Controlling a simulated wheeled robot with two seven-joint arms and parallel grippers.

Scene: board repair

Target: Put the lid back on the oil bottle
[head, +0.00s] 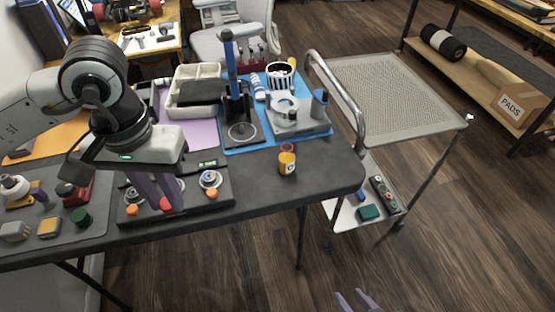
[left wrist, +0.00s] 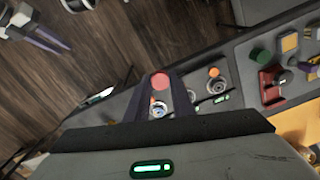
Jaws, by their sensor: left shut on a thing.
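The oil bottle (head: 287,164) is a small orange bottle with a pale label and a red ring at its top. It stands upright on the dark table near its right end. My left gripper (head: 165,204) points down over the dark control panel, left of the bottle and apart from it. It is shut on a red round lid (left wrist: 160,81), which shows between the fingertips in the left wrist view. My right gripper (head: 354,300) shows only its fingertips at the bottom edge of the head view, apart and empty, over the floor.
The control panel (head: 220,200) with knobs lies under my left gripper. A blue mat (head: 228,148) with a black stand (head: 243,131) and a grey fixture lies behind the bottle. A metal cart (head: 390,90) stands to the right. The table around the bottle is clear.

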